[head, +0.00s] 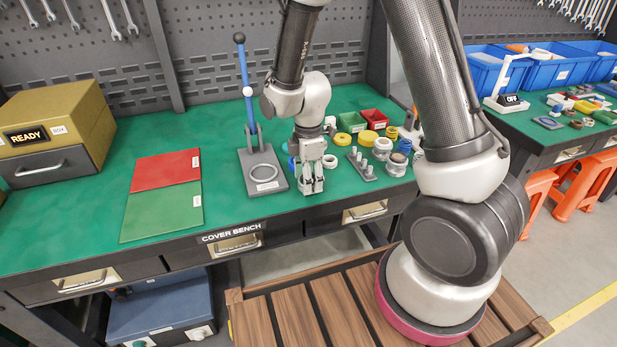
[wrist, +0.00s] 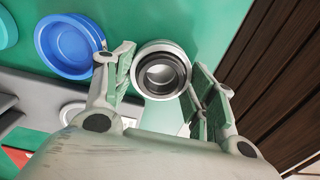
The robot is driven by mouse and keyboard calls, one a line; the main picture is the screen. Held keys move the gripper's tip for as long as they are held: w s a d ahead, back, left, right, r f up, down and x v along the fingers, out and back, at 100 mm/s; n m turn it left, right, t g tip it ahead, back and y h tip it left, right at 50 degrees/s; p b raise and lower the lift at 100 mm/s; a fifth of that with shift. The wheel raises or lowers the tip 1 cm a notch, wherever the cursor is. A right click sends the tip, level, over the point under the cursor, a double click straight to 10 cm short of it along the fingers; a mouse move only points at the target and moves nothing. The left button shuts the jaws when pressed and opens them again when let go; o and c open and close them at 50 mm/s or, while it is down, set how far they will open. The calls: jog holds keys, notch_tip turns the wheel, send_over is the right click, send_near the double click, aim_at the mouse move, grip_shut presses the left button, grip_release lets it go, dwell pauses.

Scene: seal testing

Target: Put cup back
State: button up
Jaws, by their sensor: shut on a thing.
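My gripper (head: 312,189) is low over the front of the green cover bench (head: 85,240), just right of the grey press stand. In the wrist view, my gripper (wrist: 165,88) has its two fingers on either side of a round cup (wrist: 163,72), shut on it. The cup has a pale metal rim with a black ring inside and a grey, shiny middle. Its opening faces the wrist camera. In the head view the fingers mostly hide the cup, and I cannot tell if it touches the bench.
A blue round dish (wrist: 68,45) lies left of the cup in the wrist view. The grey press stand (head: 263,170) with a blue lever is close left. A pegged grey rack (head: 362,165), yellow lids and metal cups are right. Red (head: 165,169) and green mats lie left.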

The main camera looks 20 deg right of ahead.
jog(key=o, duration=1)
jog(key=shift+f, duration=0.15)
notch_tip(320, 180, up, 12)
jog(key=s+d+r+m+t, duration=0.2)
jog(key=s+d+r+m, duration=0.7)
jog(key=r, duration=0.4)
jog(key=s+d+r+m, duration=0.1)
jog(key=s+d+m, duration=0.1)
jog(key=s+m, duration=0.1)
jog(key=s+d+r+m+t, duration=0.1)
jog(key=s+d+m, duration=0.1)
jog(key=s+m, duration=0.1)
jog(key=s+d+r+m+t, duration=0.1)
jog(key=s+d+m, duration=0.1)
jog(key=s+m, duration=0.1)
jog(key=shift+s+d+r, duration=0.1)
jog(key=shift+s+r, duration=0.2)
jog(key=shift+s, duration=0.2)
